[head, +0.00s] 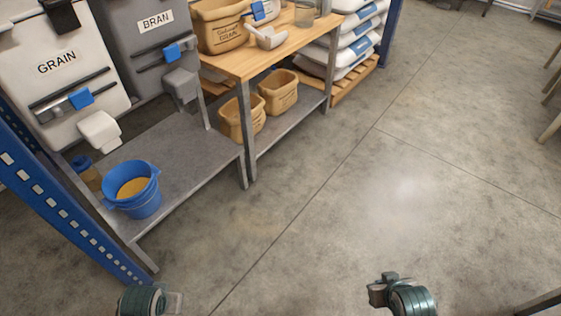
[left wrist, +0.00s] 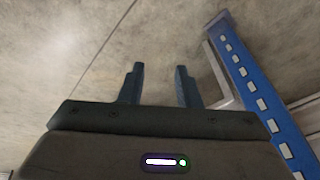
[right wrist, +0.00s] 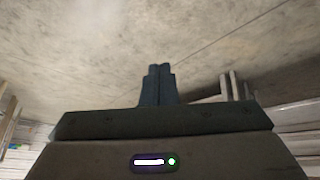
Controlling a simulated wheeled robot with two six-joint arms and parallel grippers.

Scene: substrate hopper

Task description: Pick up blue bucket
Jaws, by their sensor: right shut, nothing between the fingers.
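The blue bucket (head: 143,197) stands upright on the grey low shelf at the left in the head view, with yellow-orange contents inside. My left gripper shows in the left wrist view (left wrist: 160,84) with its two fingers apart and nothing between them, over bare floor. In the head view only part of my left arm shows at the bottom edge, below and apart from the bucket. My right gripper (right wrist: 158,70) has its fingers together and empty, over floor. It is far to the right of the bucket.
A blue rack post (head: 62,195) stands left of the bucket. The grey shelf (head: 185,165) holds a small blue-capped container (head: 88,174) behind the bucket. Grain and bran dispensers hang above. A wooden bench (head: 270,57) stands farther back.

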